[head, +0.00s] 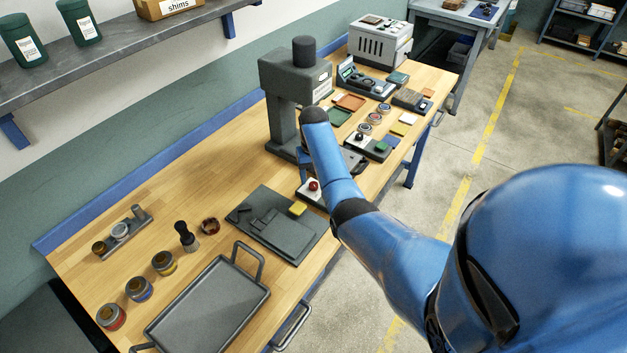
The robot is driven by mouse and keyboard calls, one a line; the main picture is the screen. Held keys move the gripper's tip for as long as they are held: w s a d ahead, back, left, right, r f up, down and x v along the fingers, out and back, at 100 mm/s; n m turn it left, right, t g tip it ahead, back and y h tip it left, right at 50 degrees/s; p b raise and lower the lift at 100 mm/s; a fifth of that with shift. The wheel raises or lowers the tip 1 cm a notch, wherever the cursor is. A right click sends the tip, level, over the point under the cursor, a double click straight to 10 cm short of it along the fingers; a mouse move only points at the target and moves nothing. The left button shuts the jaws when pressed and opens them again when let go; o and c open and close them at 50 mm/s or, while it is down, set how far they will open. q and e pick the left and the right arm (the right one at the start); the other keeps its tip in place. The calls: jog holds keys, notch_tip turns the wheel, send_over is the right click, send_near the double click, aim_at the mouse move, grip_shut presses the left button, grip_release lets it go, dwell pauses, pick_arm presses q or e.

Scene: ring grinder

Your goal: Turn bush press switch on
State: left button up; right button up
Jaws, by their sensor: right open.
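The bush press (283,118) is a dark grey column machine with a labelled head, standing upright on the wooden bench. A low control box with a white plate and a red knob (313,186) sits at the front of its base. Another box with a black knob and a green button (381,147) lies to its right. I cannot tell which of them is the press switch. My right arm reaches in from the right, and my right gripper (304,164) is open beside the press base, mostly hidden behind my forearm. Whether it touches anything is hidden. My left gripper is not in view.
A dark mat with a yellow block (297,209) lies left of the red-knob box. A grey tray (208,305), several small jars and a brush (186,237) occupy the near left. A grey vented unit (379,42) stands at the far end. Bare wood lies left of the press.

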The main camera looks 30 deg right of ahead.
aim_at(314, 184)
notch_tip(314, 184, up, 8)
jog(key=b, duration=0.1)
jog(key=shift+s, duration=0.1)
dwell(0.8)
